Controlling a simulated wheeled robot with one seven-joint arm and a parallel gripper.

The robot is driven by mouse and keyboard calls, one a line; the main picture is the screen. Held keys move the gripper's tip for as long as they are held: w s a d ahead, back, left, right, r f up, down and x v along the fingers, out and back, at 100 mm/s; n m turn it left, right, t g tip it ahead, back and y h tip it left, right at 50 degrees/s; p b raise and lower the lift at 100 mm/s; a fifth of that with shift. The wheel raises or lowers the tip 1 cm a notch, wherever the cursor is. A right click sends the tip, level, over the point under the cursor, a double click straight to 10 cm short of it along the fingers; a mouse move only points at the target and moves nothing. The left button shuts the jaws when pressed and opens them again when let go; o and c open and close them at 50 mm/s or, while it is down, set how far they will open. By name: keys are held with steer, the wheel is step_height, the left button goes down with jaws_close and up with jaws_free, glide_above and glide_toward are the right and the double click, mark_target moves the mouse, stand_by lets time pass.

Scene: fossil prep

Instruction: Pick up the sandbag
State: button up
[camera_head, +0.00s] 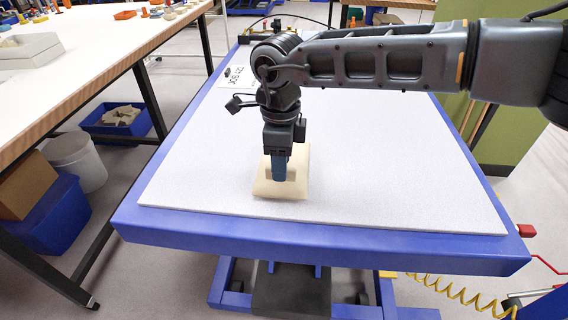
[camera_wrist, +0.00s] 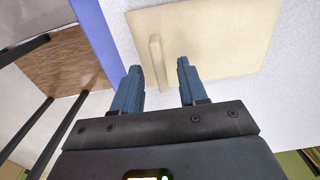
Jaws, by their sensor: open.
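The sandbag (camera_head: 281,189) is a cream, flat, square cushion lying on the white padded top of the blue lift table, towards its front edge. My gripper (camera_head: 279,172) points down over it, and the arm hides part of it. In the wrist view the sandbag (camera_wrist: 225,35) has a raised strip or handle (camera_wrist: 158,62) standing on it. My gripper (camera_wrist: 160,75) is open there, with one blue finger on each side of the strip's near end. I cannot tell whether the fingers touch the bag.
The blue lift table (camera_head: 320,245) has wide clear padding (camera_head: 400,170) around the sandbag. A paper label (camera_head: 236,76) lies towards its back left. A long workbench (camera_head: 100,60) stands at left, with a white bucket (camera_head: 76,160) and blue bins below. A yellow coiled hose (camera_head: 455,292) hangs at right.

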steer(key=shift+f, duration=0.45)
steer(key=shift+c, duration=0.4)
jaws_close()
stand_by(0.6)
steer(key=shift+r, duration=0.15)
